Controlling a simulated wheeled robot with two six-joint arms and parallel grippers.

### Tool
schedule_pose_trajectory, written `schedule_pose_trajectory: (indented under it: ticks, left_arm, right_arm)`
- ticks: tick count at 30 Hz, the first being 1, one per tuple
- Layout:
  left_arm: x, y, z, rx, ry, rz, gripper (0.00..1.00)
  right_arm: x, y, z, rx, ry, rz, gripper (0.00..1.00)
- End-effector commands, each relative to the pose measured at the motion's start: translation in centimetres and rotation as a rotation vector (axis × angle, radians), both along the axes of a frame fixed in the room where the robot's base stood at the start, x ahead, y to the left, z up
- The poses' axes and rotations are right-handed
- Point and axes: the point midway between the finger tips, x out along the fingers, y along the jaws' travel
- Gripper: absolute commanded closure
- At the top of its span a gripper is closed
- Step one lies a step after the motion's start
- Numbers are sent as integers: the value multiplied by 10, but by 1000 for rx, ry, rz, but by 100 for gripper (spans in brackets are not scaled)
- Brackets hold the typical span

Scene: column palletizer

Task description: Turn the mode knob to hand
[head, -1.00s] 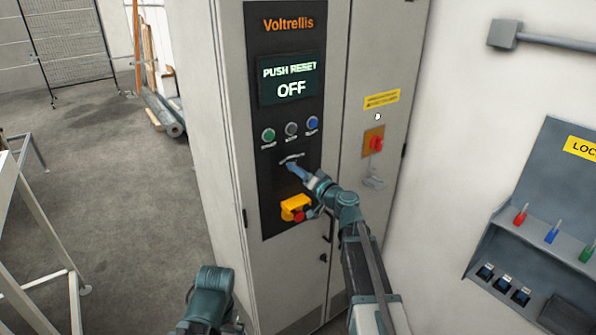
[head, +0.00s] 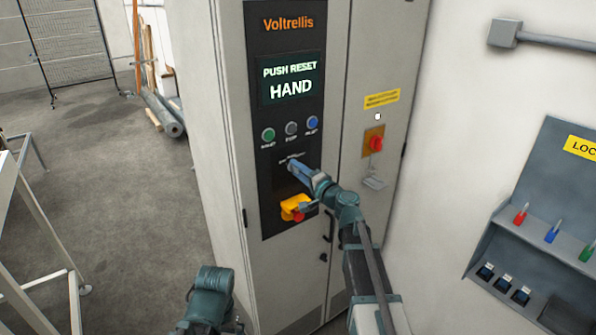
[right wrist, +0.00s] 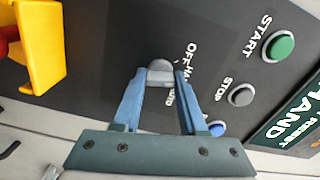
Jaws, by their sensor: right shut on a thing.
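The mode knob (right wrist: 160,73) is a small grey knob on the dark control panel (head: 268,215), below the row of push buttons. In the right wrist view it sits between the two blue fingers of my right gripper (right wrist: 160,80), which is shut on it. In the head view my right gripper (head: 293,166) covers the knob. The label beside the knob is partly hidden, with "OFF" readable. The display (head: 290,80) reads "PUSH RESET" and "HAND". Part of my left arm shows at the bottom of the head view, but its gripper fingers do not show.
Green start (head: 268,135), grey stop (head: 291,129) and blue (head: 312,123) buttons sit above the knob. A yellow-shrouded red button (head: 296,208) is just below. A red switch (head: 376,144) is on the right door. A lockout board (head: 560,180) hangs at right.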

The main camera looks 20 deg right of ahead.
Motion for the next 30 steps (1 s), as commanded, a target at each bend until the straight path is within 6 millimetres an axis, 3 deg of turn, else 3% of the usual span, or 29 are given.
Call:
schedule_pose_trajectory:
  ticks: [12,29,30]
  left_arm:
    - [0,0,-1,0,0,0,0]
    - [0,0,-1,0,0,0,0]
    - [0,0,-1,0,0,0,0]
  right_arm:
    - [0,-1,-1,174,64,-1,100]
    - [0,-1,-1,201,74,-1,100]
    - [0,-1,-1,201,74,-1,57]
